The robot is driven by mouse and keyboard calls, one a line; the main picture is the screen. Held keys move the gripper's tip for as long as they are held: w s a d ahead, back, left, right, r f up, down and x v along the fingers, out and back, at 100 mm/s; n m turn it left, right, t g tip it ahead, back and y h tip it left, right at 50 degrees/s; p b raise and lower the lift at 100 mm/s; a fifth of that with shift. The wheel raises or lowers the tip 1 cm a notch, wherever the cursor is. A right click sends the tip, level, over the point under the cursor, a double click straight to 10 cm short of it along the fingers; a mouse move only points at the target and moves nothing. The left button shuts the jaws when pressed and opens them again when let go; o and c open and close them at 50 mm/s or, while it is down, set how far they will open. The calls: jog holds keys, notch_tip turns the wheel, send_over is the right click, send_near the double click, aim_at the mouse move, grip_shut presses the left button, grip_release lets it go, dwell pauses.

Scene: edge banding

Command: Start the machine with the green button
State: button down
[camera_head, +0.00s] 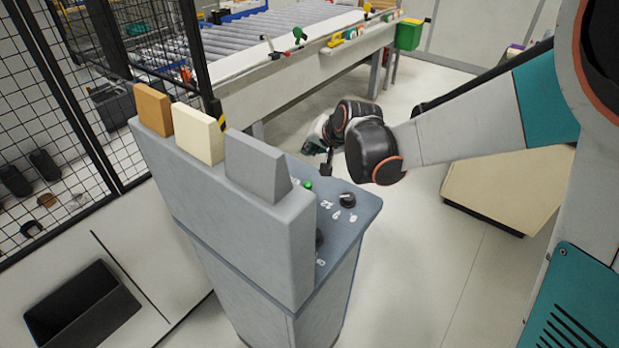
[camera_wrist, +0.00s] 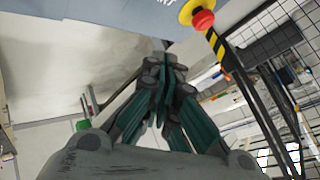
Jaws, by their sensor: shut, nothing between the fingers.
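The green button (camera_head: 308,184) is on the sloped top of a grey control console (camera_head: 262,232) in the head view. My gripper (camera_head: 326,171) is shut and empty, pointing down just above the console's far edge, a little right of and beyond the button in the picture. A gap between them seems to remain, but its depth is hard to judge. In the wrist view my gripper (camera_wrist: 165,66) shows its fingers together, with part of the console (camera_wrist: 95,8) at the top edge. The green button cannot be made out there.
A black knob (camera_head: 347,200) with white markings sits right of the button. A red emergency stop (camera_wrist: 203,20) on a yellow base shows in the wrist view. Brown, cream and grey blocks (camera_head: 200,135) stand along the console's back. A roller conveyor (camera_head: 262,45) and mesh fence (camera_head: 60,130) lie beyond.

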aim_at(311, 183)
jog(key=shift+f, duration=0.1)
notch_tip(311, 183, down, 9)
jog(key=b, duration=0.6)
dwell(1.5)
jog(key=shift+f+b, duration=0.25)
jog(key=shift+b, duration=0.35)
